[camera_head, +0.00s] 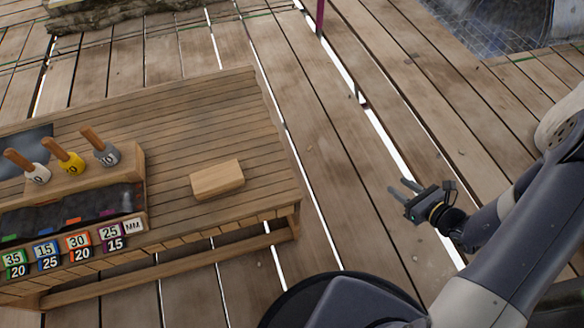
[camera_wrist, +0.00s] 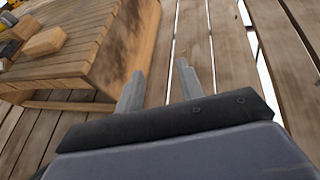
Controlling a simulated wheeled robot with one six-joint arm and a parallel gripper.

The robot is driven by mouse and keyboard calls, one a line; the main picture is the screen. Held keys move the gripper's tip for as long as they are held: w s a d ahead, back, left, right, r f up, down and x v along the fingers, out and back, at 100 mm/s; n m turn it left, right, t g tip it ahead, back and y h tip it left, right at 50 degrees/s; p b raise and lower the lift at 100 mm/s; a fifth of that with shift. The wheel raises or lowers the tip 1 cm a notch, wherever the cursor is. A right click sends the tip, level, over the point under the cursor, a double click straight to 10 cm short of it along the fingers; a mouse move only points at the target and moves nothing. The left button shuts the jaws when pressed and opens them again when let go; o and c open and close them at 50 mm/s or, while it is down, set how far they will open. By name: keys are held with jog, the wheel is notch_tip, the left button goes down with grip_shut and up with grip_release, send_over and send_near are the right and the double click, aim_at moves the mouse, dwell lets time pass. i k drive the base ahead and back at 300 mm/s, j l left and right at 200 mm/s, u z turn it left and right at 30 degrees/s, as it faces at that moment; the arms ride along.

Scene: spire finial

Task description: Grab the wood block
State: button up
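The wood block (camera_head: 217,179) is a plain light-brown rectangular piece lying flat on the slatted wooden table, near its right end. In the wrist view the wood block (camera_wrist: 45,42) shows at the upper left on the tabletop. My gripper (camera_head: 400,190) is out over the plank floor, to the right of the table and well apart from the block. Its two fingers (camera_wrist: 160,82) are spread with nothing between them.
The wooden table (camera_head: 180,95) also holds a rack (camera_head: 125,160) with several wooden-handled tools and a tray with numbered coloured labels (camera_head: 75,245) on its left side. The tabletop around the block is clear. Plank floor (camera_head: 340,180) lies open between table and gripper.

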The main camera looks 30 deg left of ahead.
aim_at(210, 182)
jog(key=i+u, duration=0.2)
jog(key=u, duration=0.25)
jog(key=i+u, duration=0.15)
jog(key=u, duration=0.35)
jog(key=i+l+u, duration=0.15)
jog(key=u, duration=0.3)
jog(key=i+l+u, duration=0.1)
jog(key=l+u, duration=0.15)
jog(key=u, duration=0.2)
jog(key=i+l+u, duration=0.25)
jog(key=u, duration=0.15)
jog(key=i+l+u, duration=0.15)
jog(key=l+u, duration=0.3)
jog(key=j, duration=0.05)
